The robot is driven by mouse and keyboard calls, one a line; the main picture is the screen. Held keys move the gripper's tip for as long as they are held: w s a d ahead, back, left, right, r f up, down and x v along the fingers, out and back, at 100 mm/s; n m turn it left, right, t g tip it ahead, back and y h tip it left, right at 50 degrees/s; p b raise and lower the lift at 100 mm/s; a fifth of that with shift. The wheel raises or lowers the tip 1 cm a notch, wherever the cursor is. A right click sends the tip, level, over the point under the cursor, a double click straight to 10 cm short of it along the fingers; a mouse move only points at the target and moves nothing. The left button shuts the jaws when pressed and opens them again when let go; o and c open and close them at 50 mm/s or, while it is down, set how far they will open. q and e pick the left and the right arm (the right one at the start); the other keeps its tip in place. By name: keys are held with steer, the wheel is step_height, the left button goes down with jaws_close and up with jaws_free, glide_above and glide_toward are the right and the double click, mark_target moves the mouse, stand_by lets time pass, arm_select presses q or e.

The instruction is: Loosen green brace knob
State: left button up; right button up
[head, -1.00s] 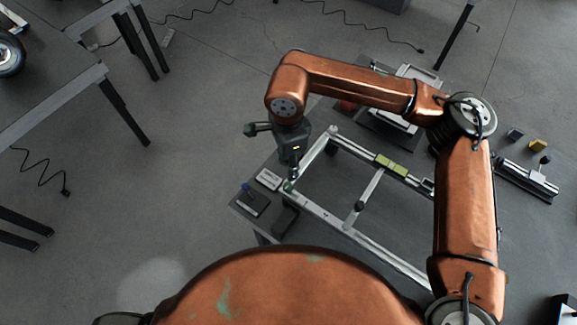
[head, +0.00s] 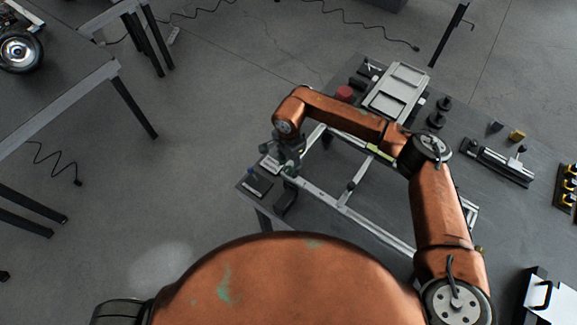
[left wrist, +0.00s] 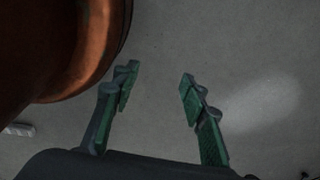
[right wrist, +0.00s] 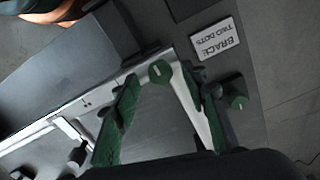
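In the right wrist view a round green knob (right wrist: 158,72) with a pale mark sits on the light metal frame (right wrist: 180,88), between the fingertip ends of my right gripper (right wrist: 163,88). The fingers are spread, with a gap on each side of the knob; contact is not visible. In the head view my right gripper (head: 291,166) is over the frame's near left corner, hiding the knob. My left gripper (left wrist: 157,85) is open and empty above bare floor in the left wrist view.
A label reading "BRACE TWO DOTS" (right wrist: 217,38) lies beside the frame. A blue-knobbed block (head: 257,184) is at the table's left corner. A grey tray (head: 396,92), a red piece (head: 344,93) and a clamp-like fixture (head: 497,161) stand farther back and right.

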steer(key=shift+f, duration=0.45)
steer(key=c, duration=0.5)
jaws_close()
arm_select(q)
steer(key=shift+s+f, duration=0.15)
steer(key=shift+s, duration=0.5)
